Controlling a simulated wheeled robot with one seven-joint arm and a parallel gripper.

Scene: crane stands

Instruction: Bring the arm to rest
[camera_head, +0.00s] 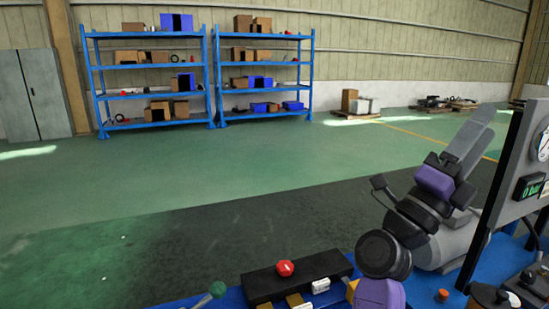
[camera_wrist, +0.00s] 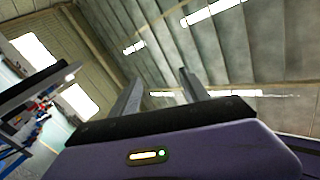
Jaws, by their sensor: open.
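My arm (camera_head: 405,222) stands folded at the right of the head view, with dark joints and purple parts. It rises above the blue bench, close to the upright panel. In the wrist view my gripper (camera_wrist: 160,76) points up toward the roof. Its two grey fingers stand apart, with nothing between them. A purple housing with a small lit indicator fills the bottom of that view. In the head view I cannot clearly tell the fingertips from the other grey parts.
The blue bench (camera_head: 232,299) carries a black block with a red button (camera_head: 285,268) and a green-knobbed lever (camera_head: 217,289). A grey panel with a gauge (camera_head: 543,146) stands right of my arm. Blue shelves (camera_head: 148,66) hold boxes far behind. Open green floor (camera_head: 200,172) lies between.

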